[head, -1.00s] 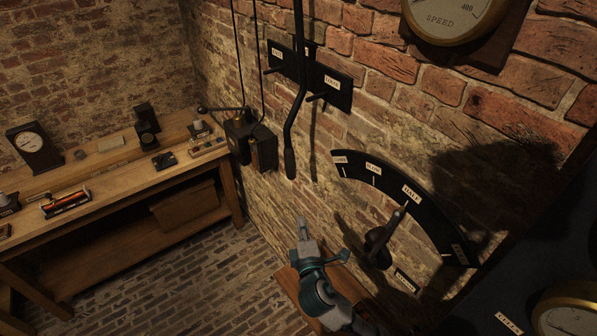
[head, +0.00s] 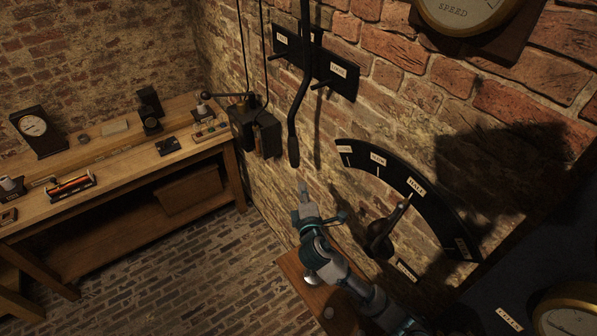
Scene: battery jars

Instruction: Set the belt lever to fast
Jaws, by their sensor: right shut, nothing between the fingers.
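The belt lever appears to be the long dark bar (head: 295,112) hanging on the brick wall, with a thick grip at its lower end. It crosses a black plate (head: 340,82) with a small label on each side, too small to read surely. The bar lies between the two labels, nearer the left one. My right gripper (head: 304,192) is shut and empty, its tip pointing up just below the grip, apparently apart from it. My left gripper is not in view.
A black arc plate (head: 437,205) on the wall carries a separate handle (head: 381,236) pointing at the "HALF" label. A speed gauge (head: 455,12) is above. A dark switch box (head: 262,135) hangs left of the lever. A wooden bench (head: 110,160) with instruments stands at left.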

